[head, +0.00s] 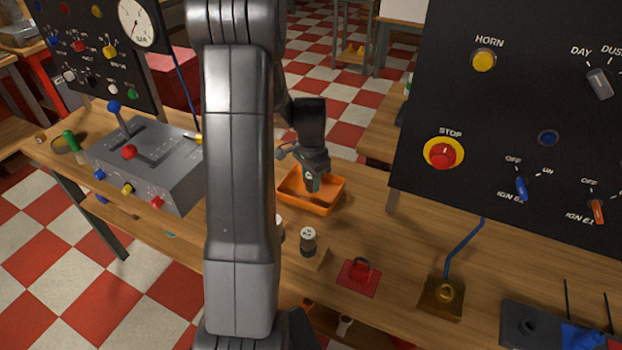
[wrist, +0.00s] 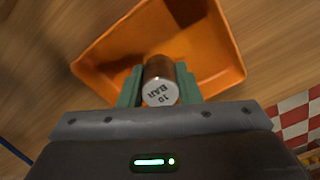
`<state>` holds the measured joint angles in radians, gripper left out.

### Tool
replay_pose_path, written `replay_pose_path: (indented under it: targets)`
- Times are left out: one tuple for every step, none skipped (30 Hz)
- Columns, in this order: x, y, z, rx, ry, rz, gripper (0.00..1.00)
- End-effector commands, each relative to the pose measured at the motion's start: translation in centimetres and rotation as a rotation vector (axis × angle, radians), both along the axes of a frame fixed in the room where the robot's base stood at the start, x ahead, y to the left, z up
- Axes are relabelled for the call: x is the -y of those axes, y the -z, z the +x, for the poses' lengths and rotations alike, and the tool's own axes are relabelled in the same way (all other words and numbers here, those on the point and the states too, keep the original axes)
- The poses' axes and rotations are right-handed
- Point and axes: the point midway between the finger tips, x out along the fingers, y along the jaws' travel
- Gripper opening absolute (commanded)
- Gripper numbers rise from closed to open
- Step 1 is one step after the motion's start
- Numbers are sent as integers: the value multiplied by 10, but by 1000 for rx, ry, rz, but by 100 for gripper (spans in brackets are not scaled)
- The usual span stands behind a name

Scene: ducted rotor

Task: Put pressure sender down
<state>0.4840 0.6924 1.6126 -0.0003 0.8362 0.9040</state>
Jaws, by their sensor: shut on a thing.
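The pressure sender (wrist: 160,82) is a small copper-brown cylinder with a pale end face marked "10 BAR". My gripper (wrist: 159,88) is shut on it, one green finger on each side in the wrist view. In the head view my gripper (head: 313,182) points down over the orange tray (head: 325,208) on the wooden bench. The tray also shows behind the sender in the wrist view (wrist: 225,70). Its visible inside is bare. In the head view the sender cannot be made out between the fingers. I cannot tell whether it touches the tray floor.
A dark cylinder with a pale marked top (head: 308,240) stands in front of the tray. A grey lever box (head: 150,165) stands left. A black switch panel (head: 520,130) rises at right.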

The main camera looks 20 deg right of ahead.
Motion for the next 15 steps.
replay_pose_path:
  targets:
    - [0, 0, 0, 0, 0, 0, 8]
    - [0, 0, 0, 0, 0, 0, 8]
    - [0, 1, 0, 0, 0, 0, 8]
    - [0, 2, 0, 0, 0, 0, 8]
    - [0, 1, 0, 0, 0, 0, 34]
    - [0, 1, 0, 0, 0, 0, 42]
    - [0, 1, 0, 0, 0, 0, 48]
    - [0, 1, 0, 0, 0, 0, 52]
    - [0, 1, 0, 0, 0, 0, 52]
    - [0, 1, 0, 0, 0, 0, 52]
    - [0, 1, 0, 0, 0, 0, 52]
    - [0, 1, 0, 0, 0, 0, 52]
    - [0, 1, 0, 0, 0, 0, 52]
    - [0, 1, 0, 0, 0, 0, 52]
    - [0, 1, 0, 0, 0, 0, 52]
